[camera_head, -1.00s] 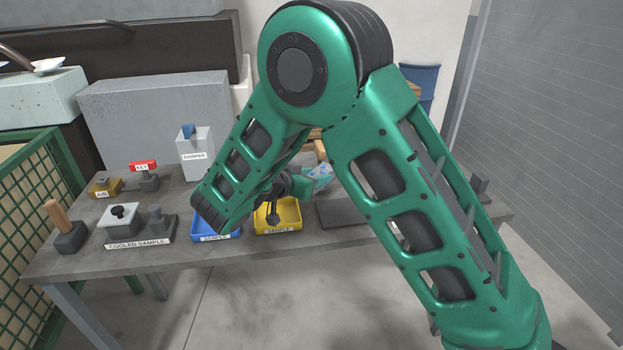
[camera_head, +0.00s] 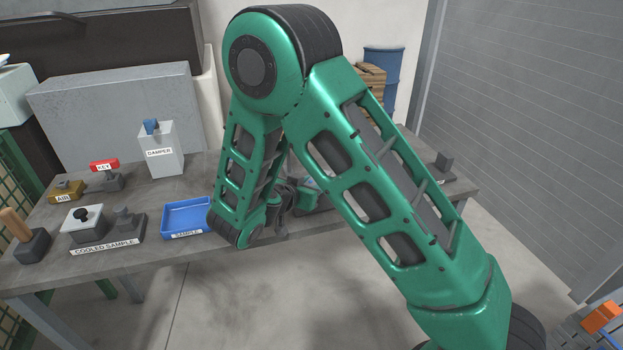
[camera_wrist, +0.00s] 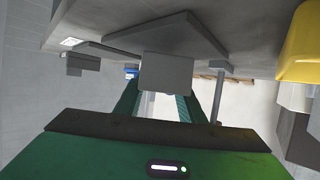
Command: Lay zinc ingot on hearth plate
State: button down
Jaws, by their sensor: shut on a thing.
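A plain grey block, which looks like the zinc ingot (camera_wrist: 166,72), is between the fingers of my gripper (camera_wrist: 168,98) in the wrist view. A flat dark grey plate, apparently the hearth plate (camera_wrist: 165,34), lies on the table right beyond the block. The block overlaps the plate's edge in this view; I cannot tell whether they touch. In the head view my gripper (camera_head: 308,193) is low over the table, mostly hidden behind my arm.
A yellow tray (camera_wrist: 303,45) is close beside the plate. A blue sample tray (camera_head: 187,216), cooled-sample stand (camera_head: 124,228), damper box (camera_head: 160,155) and red key piece (camera_head: 104,166) are on the table's left. A dark block (camera_head: 443,162) stands at its right end.

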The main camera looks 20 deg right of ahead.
jog(key=shift+f, duration=0.7)
jog(key=c, duration=1.2)
grip_release()
jog(key=shift+f, duration=0.15)
jog(key=shift+o, duration=0.2)
jog(key=v, duration=1.2)
